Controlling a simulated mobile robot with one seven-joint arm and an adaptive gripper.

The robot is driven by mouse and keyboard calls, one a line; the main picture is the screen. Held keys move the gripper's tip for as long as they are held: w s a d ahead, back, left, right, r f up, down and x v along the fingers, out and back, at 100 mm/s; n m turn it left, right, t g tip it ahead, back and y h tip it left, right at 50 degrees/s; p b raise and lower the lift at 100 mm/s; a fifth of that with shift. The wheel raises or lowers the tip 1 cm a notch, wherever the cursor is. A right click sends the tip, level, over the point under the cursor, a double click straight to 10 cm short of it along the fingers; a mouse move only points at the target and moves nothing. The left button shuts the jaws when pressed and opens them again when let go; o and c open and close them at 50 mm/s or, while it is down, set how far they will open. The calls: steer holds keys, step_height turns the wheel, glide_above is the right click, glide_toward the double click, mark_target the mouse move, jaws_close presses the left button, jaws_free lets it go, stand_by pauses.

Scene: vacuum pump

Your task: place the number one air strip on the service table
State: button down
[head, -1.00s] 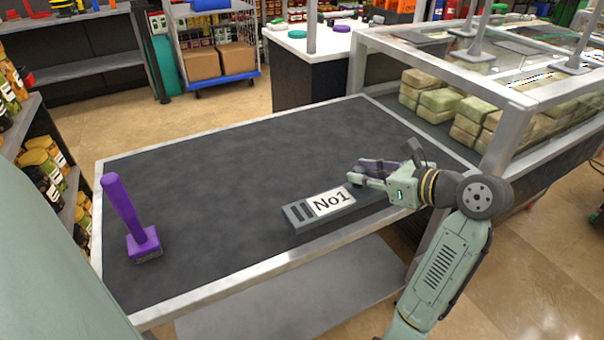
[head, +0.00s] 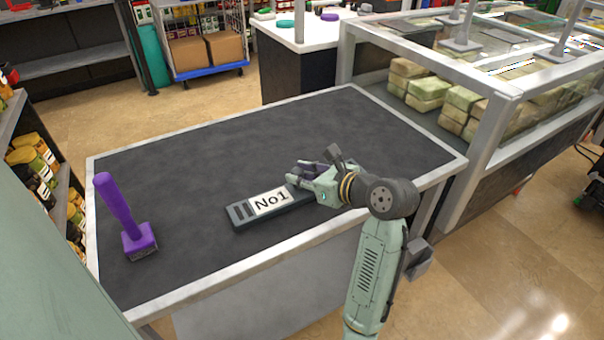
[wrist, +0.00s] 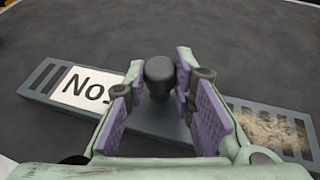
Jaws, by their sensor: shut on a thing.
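The number one air strip (head: 268,206) is a long grey bar with slots and a white "No1" label. It is over the front middle of the dark service table (head: 210,165); I cannot tell if it touches the top. My gripper (head: 303,172) is at the strip's right part in the head view. In the wrist view, the purple-padded fingers of my gripper (wrist: 161,82) are on both sides of a dark knob (wrist: 159,72) on the strip (wrist: 42,80), shut on it. The strip's right end has dusty slots in the wrist view and is hidden by my arm in the head view.
A purple-handled brush (head: 128,220) stands at the table's left. A glass-topped case with wrapped blocks (head: 430,90) adjoins the table's right side. Shelves with jars (head: 35,165) are at the left. The table's back and middle are clear.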

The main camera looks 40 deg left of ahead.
steer(key=shift+f, duration=0.1)
steer(key=c, duration=1.4)
jaws_free()
steer(key=shift+o, duration=0.2)
